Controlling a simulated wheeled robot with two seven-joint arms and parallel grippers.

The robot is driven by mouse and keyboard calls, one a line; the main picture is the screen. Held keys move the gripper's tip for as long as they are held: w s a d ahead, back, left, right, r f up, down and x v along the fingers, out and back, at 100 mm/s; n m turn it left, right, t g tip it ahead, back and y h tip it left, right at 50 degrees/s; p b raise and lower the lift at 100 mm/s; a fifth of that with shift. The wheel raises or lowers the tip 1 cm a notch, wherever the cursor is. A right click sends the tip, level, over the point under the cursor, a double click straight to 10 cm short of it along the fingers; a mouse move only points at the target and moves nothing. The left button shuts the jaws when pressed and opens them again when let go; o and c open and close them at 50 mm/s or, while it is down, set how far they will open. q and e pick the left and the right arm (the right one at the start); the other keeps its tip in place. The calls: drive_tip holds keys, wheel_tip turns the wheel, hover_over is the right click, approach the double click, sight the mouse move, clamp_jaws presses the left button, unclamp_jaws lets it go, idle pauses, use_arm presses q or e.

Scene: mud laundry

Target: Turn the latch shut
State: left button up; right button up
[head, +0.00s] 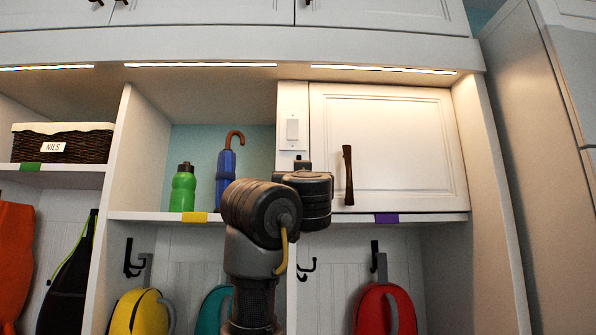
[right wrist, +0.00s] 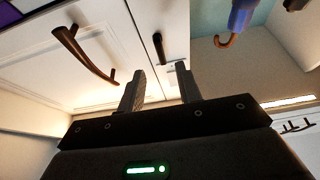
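The white cabinet door (head: 390,145) is closed in the head view, with a long brown handle (head: 348,175) near its left edge. The handle also shows in the right wrist view (right wrist: 84,55). The latch (right wrist: 158,48), a short dark bar, sits between the handle and the white switch plate (right wrist: 172,76). My right gripper (right wrist: 161,87) is open and empty, its two fingers apart and pointing toward the latch and plate. The latch lies beyond the fingertips, apparently untouched. In the head view my right arm covers the latch area, so I cannot clearly see the latch there. My left gripper is not in view.
Left of the door an open cubby holds a green bottle (head: 182,187) and a blue umbrella (head: 225,170). The switch plate (head: 292,131) is on the post. Bags hang on hooks below the shelf. A tall panel (head: 545,150) stands at the right.

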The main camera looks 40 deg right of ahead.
drive_tip(key=p+x, duration=0.5)
drive_tip(key=x, duration=0.4)
drive_tip(key=shift+w+d+p, duration=0.25)
drive_tip(key=shift+d+p, duration=0.05)
clamp_jaws()
